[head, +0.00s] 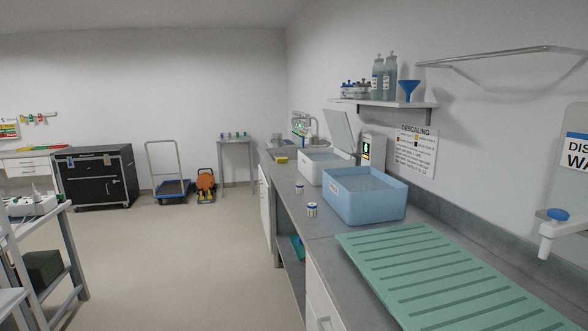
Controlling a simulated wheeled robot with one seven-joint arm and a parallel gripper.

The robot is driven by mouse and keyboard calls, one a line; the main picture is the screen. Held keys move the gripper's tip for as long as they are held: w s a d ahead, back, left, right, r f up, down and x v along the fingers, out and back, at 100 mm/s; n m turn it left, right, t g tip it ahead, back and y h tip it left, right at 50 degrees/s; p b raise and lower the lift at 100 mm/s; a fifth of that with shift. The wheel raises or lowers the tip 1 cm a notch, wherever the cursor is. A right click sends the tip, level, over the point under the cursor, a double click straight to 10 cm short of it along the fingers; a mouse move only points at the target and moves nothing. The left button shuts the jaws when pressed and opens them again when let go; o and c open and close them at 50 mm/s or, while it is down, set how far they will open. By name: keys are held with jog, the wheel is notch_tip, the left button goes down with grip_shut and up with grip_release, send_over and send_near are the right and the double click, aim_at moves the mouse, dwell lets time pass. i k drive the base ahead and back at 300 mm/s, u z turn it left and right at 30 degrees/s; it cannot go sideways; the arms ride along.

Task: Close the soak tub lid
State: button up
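A white tub (312,172) stands on the long counter at the right, behind a blue tub. A grey lid (341,131) stands raised, tilted back, at the white tub's rear right side, so the tub is open. The blue tub (357,208) is in front, with a label on its side and no lid visible on it; it hides part of the white tub. My gripper is not in view.
A green ribbed mat (430,275) covers the near counter (318,228). Two small jars (312,209) stand by the counter's left edge. A shelf (382,103) with bottles hangs above. The floor (190,255) left of the counter is clear.

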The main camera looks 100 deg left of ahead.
aim_at(337, 122)
jog(key=u, duration=3.35)
jog(key=i, duration=1.1)
jog(key=u, duration=0.85)
jog(key=i, duration=2.35)
jog(key=z, duration=0.65)
jog(key=i, duration=1.1)
jog(key=z, duration=0.6)
